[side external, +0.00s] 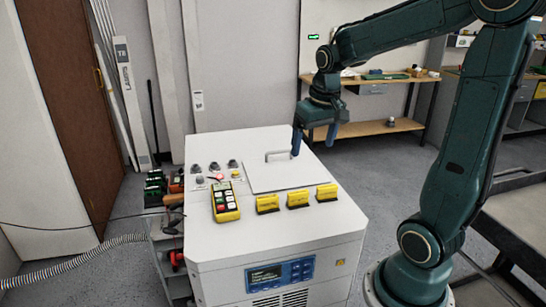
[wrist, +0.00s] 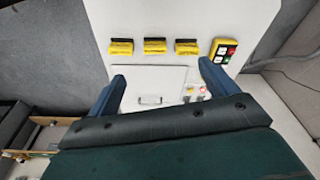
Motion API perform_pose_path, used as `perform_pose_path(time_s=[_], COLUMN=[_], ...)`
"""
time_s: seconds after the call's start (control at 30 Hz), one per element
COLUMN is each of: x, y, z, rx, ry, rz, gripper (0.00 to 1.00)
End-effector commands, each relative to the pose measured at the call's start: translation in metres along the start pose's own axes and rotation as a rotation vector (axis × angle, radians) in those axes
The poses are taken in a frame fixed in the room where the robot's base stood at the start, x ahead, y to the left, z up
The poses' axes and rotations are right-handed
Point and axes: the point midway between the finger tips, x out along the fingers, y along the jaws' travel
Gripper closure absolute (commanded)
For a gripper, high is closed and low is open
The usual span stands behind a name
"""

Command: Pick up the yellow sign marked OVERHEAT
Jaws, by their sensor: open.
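Three yellow signs stand in a row near the front edge of the white cabinet's top in the side view: a left one (side external: 267,203), a middle one (side external: 298,198) and a right one (side external: 326,193). In the wrist view they line the top of the picture (wrist: 121,47), (wrist: 155,46), (wrist: 186,47). Their lettering is too small to read, so I cannot tell which says OVERHEAT. My gripper (side external: 315,139) is open and empty, above the back of the cabinet and apart from the signs. Its two blue fingers also show in the wrist view (wrist: 161,76).
The white cabinet (side external: 210,255) has a flat lid (side external: 290,178) with a raised handle (side external: 278,154) behind the signs. A yellow button box (side external: 225,202) lies left of them. Knobs (side external: 214,167) stand at the back left. A wooden workbench (side external: 375,128) is behind.

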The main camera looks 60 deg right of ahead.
Motion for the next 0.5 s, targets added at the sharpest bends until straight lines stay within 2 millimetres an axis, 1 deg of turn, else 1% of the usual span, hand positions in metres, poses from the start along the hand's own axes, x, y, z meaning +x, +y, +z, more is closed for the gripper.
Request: perform_pose_path(time_s=[0.03, 0.2, 0.4, 0.5], x=[0.009, 0.037, 0.07, 0.083], y=[0.011, 0.047, 0.089, 0.106], z=[-0.008, -0.028, -0.041, -0.044], rx=[0.035, 0.135, 0.244, 0.283], ry=[-0.023, -0.082, -0.145, -0.166], rz=[0.007, 0.021, 0.03, 0.032], gripper=[0.15, 0.15, 0.15, 0.15])
